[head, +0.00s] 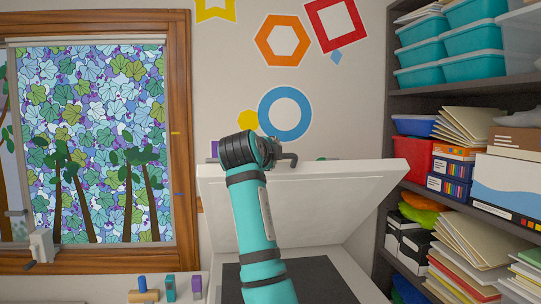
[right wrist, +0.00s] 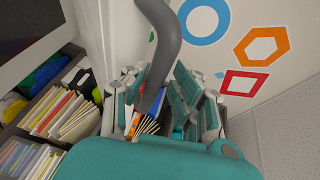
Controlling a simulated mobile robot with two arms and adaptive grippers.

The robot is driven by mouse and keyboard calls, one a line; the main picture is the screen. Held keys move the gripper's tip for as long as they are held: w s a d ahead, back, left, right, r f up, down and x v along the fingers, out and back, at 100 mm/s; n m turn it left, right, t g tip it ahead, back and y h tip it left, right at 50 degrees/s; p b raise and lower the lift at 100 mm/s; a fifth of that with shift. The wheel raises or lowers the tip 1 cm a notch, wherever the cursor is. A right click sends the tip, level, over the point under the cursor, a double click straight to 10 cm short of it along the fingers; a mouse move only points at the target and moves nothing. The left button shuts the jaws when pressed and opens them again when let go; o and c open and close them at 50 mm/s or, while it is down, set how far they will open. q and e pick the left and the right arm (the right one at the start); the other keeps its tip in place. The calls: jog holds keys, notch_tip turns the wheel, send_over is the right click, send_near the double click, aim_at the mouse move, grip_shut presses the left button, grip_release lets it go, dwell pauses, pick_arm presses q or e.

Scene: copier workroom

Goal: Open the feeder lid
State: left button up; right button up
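The feeder lid (head: 345,187) is a white panel standing raised and tilted back on the copier in the head view, its inner face showing. Below it is a dark flat surface (head: 315,280) in the copier's top. My right gripper (head: 277,153) is at the lid's upper edge, on a teal arm that crosses in front of the lid. A dark hooked bar, apparently the lid's handle (head: 288,158), shows beside it. In the right wrist view the grey curved bar (right wrist: 163,40) runs between the spread fingers of the right gripper (right wrist: 158,100). My left gripper is not in view.
A dark shelf unit (head: 382,235) with bins, boxes and paper stacks stands close on the right. A window (head: 105,125) is on the left wall. Small coloured blocks (head: 170,288) stand low, left of the copier.

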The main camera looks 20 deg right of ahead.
jog(key=shift+s+a, duration=0.1)
jog(key=v, duration=1.2)
jog(key=shift+f, duration=0.1)
